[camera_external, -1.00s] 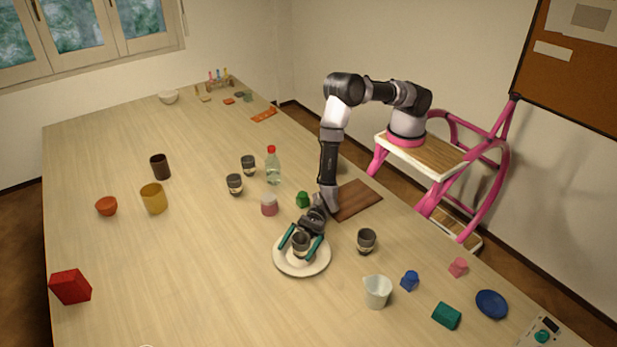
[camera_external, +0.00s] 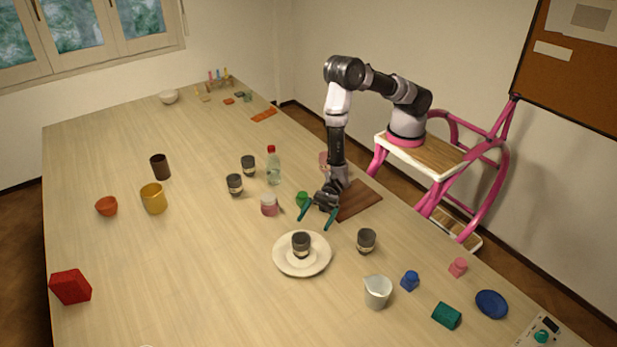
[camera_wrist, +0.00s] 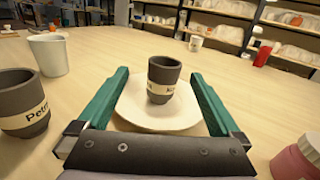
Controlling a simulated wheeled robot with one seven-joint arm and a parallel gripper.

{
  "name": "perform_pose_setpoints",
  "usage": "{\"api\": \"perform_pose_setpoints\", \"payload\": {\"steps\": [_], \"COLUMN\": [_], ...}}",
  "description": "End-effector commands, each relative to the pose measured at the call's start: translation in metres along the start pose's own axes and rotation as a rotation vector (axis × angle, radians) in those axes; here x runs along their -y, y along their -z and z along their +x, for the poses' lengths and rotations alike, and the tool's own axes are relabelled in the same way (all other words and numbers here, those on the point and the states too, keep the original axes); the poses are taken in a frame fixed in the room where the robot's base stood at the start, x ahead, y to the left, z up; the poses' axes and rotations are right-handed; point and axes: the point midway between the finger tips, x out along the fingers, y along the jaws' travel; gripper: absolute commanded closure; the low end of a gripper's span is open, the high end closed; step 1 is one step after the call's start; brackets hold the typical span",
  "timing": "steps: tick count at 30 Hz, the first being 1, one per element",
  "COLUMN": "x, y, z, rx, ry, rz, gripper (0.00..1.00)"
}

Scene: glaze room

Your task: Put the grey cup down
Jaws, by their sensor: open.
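The grey cup (camera_external: 301,244) stands upright on a white plate (camera_external: 287,266), near the plate's middle. In the wrist view the cup (camera_wrist: 163,80) shows a pale label band with partly readable dark letters, and the plate (camera_wrist: 135,112) lies under it. My gripper (camera_external: 318,221) is open and empty, apart from the cup, behind the plate towards my base. In the wrist view its teal fingers (camera_wrist: 163,92) are spread wide, with the cup beyond and between them.
Another grey cup (camera_external: 366,240) stands right of the plate. A brown board (camera_external: 362,200) lies beneath my arm. The table left of the plate is clear.

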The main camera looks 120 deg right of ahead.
Motion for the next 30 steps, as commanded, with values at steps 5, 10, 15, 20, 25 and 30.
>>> {"api": "perform_pose_setpoints", "payload": {"steps": [5,10,15,20,25,30], "x": [-0.035,-0.089,-0.130,-0.149,-0.147,-0.124], "y": [-0.092,-0.184,-0.241,-0.270,-0.284,-0.294], "z": [-0.001,-0.038,-0.100,-0.169,-0.241,-0.309], "rx": [0.076,0.111,0.085,0.009,-0.119,-0.289], "ry": [-0.230,-0.535,-0.790,-0.972,-1.094,-1.133], "rz": [-0.111,-0.312,-0.565,-0.844,-1.170,-1.514], "gripper": [0.00,0.00,0.00,0.00,0.00,0.00]}}
